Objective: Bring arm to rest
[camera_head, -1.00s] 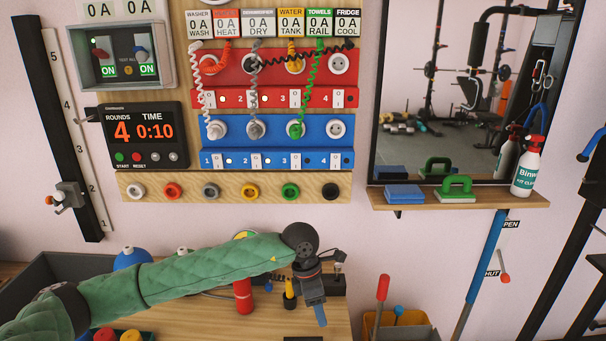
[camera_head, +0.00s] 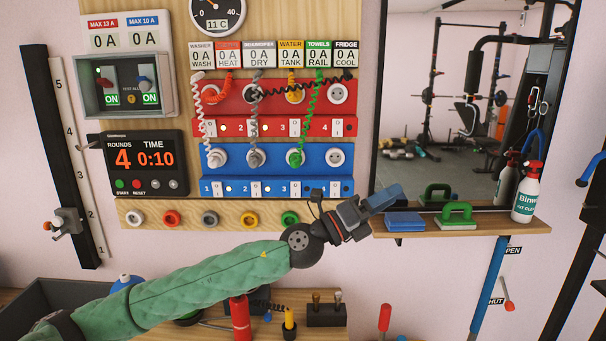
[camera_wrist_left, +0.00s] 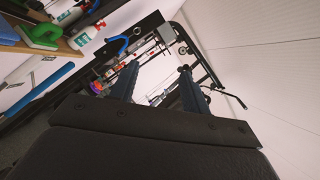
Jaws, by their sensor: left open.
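My left arm (camera_head: 190,284) in its green quilted sleeve reaches in from the lower left of the head view. My left gripper (camera_head: 384,197) is raised in front of the wall, pointing right, just left of and in front of the blue block on the shelf. In the left wrist view its two fingers (camera_wrist_left: 156,84) stand apart with nothing between them. In the head view the fingers overlap each other, and I cannot tell whether they touch anything. My right gripper is in neither view.
A wooden shelf (camera_head: 480,224) holds a blue block (camera_head: 404,222), a green-handled block (camera_head: 456,216) and a spray bottle (camera_head: 526,194). The socket board (camera_head: 275,172) with coiled cords is behind my arm. A workbench (camera_head: 205,333) with a red cylinder (camera_head: 240,318) lies below.

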